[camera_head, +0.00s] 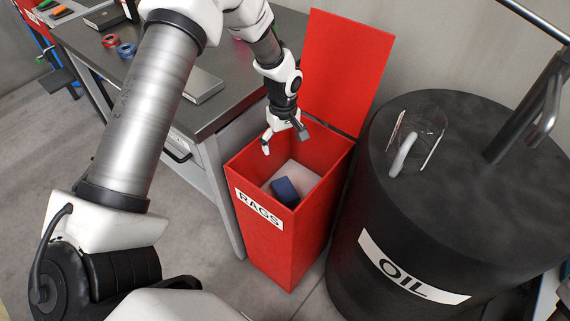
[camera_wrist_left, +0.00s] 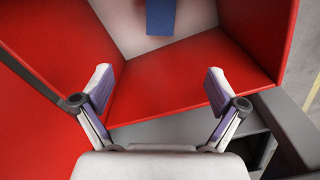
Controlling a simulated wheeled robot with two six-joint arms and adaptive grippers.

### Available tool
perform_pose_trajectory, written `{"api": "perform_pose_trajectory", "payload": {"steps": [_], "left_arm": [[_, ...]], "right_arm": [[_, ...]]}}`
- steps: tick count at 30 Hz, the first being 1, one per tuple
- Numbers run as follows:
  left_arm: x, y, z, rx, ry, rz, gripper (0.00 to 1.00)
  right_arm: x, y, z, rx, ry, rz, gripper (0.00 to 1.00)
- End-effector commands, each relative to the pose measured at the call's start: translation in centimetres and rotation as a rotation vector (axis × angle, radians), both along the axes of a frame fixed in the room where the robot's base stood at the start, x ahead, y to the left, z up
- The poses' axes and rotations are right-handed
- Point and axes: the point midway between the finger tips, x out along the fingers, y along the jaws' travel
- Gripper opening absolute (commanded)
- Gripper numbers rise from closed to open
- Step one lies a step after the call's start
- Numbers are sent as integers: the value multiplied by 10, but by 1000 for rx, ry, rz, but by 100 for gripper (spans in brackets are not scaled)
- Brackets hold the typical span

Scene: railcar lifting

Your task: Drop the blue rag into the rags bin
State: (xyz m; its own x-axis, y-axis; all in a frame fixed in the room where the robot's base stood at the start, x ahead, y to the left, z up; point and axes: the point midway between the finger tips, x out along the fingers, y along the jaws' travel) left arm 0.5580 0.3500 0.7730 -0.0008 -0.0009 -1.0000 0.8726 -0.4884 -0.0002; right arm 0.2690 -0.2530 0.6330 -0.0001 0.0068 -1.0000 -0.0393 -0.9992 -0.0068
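The red rags bin (camera_head: 270,240) with a white RAGS label stands open, its lid (camera_head: 345,70) raised at the back. The blue rag (camera_head: 285,190) lies inside the bin on its pale bottom. It also shows in the left wrist view (camera_wrist_left: 160,16), apart from the fingers. My left gripper (camera_head: 284,143) is above the bin opening, pointing down. In the left wrist view its two fingers (camera_wrist_left: 160,85) are spread wide with nothing between them. My right gripper is not in view.
A black oil drum (camera_head: 385,210) stands right of the bin, with a clear glass-like item (camera_head: 415,140) and a metal pipe on top. A grey metal workbench (camera_head: 240,95) with tape rolls (camera_head: 120,46) stands left of the bin.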

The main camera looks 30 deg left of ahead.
Motion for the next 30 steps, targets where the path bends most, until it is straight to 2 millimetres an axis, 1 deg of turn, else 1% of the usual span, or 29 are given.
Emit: {"api": "perform_pose_trajectory", "payload": {"steps": [5,8,11,14,18,21,25,30], "left_arm": [[0,0,0,0,0,0,96],[0,0,5,0,-1,0,96],[1,0,19,0,-4,0,96],[1,0,43,0,-4,0,96],[1,0,80,0,-4,0,96],[1,0,101,-1,-3,0,96],[1,0,117,0,-1,0,96],[0,0,120,0,1,0,96]], "right_arm": [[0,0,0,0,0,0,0],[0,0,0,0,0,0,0],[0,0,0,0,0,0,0],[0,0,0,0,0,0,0],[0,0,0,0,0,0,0],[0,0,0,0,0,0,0],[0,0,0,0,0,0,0],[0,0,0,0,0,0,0]]}}
